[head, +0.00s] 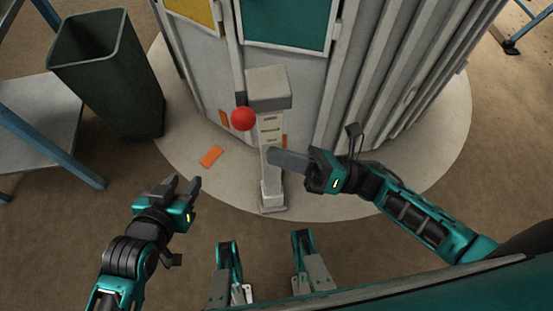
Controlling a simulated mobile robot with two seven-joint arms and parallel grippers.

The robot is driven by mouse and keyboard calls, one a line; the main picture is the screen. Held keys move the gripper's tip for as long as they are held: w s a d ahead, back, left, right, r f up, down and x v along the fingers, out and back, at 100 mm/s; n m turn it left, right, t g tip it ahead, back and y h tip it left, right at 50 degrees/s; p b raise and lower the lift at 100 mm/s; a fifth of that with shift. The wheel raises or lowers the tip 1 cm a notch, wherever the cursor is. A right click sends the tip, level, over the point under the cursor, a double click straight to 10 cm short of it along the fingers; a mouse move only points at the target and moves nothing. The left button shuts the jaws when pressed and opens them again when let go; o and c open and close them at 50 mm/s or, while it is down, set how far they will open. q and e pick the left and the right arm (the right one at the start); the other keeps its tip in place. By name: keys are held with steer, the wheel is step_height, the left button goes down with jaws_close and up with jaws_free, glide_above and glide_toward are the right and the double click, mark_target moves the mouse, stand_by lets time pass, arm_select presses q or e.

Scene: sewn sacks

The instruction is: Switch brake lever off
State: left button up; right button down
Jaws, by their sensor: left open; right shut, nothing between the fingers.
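The brake lever shows as a red ball knob (243,118) on the left side of a grey post (271,145). The post stands upright on the round pale base, with a boxy head (268,88) on top. My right gripper (272,156) is shut and empty. Its fingertips overlap the post in the picture, below and to the right of the red knob. I cannot tell whether they touch the post. My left gripper (186,183) is open and empty, lower left of the post and apart from it. The lever's arm is mostly hidden behind the knob.
A grey machine with ribbed panels (385,75) and a teal panel (288,22) stands behind the post. A dark green bin (112,80) and a blue-legged table (40,115) are at left. An orange piece (211,156) lies on the base. Brown floor is clear at lower left.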

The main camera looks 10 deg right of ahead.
arm_select(q)
steer(key=shift+w+a+f+b, duration=0.15)
steer(key=shift+w+f+b, duration=0.15)
steer(key=shift+w+b, duration=0.2)
arm_select(e)
steer(key=v, duration=0.9)
steer(key=shift+d, duration=0.2)
arm_select(q)
steer(key=shift+s+f, duration=0.1)
arm_select(e)
steer(key=shift+r, duration=0.1)
